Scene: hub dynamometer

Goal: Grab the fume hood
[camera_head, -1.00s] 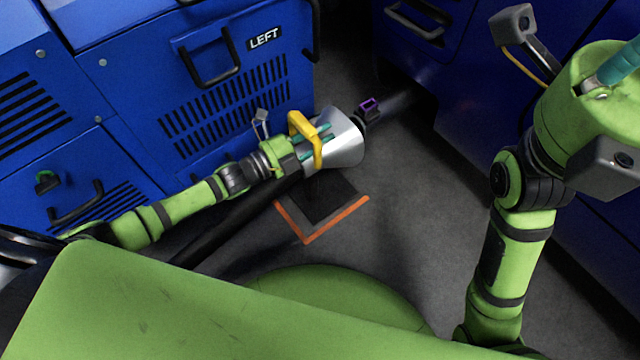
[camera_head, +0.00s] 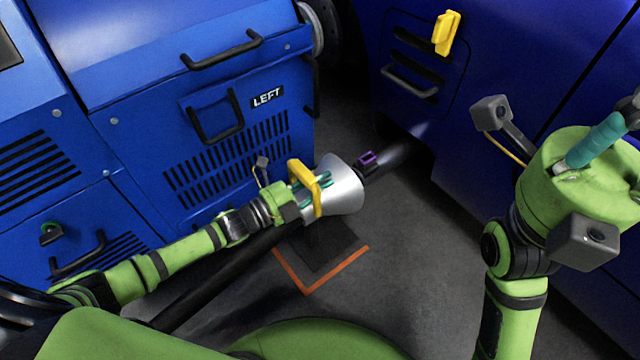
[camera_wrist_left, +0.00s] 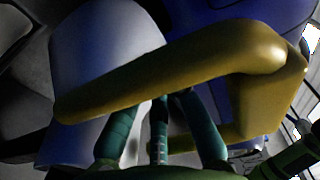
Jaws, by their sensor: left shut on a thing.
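The fume hood (camera_head: 345,188) is a silver, flared cone with a yellow handle (camera_head: 303,175). It stands low between the blue machines, above an orange-edged dark floor mat. My left gripper (camera_head: 318,182) reaches it from the left, and its teal fingers are shut on the yellow handle. In the left wrist view the yellow handle (camera_wrist_left: 190,62) crosses over the teal fingers (camera_wrist_left: 160,135), with the pale cone (camera_wrist_left: 95,60) behind. My right arm stands at the right; a teal finger (camera_head: 597,140) shows there, but its fingertips are out of frame.
A blue cabinet marked LEFT (camera_head: 240,60) with black handles stands close on the left. A dark blue body (camera_head: 475,120) with a yellow handle piece (camera_head: 447,34) is at the right. A purple part (camera_head: 367,158) sits just behind the cone.

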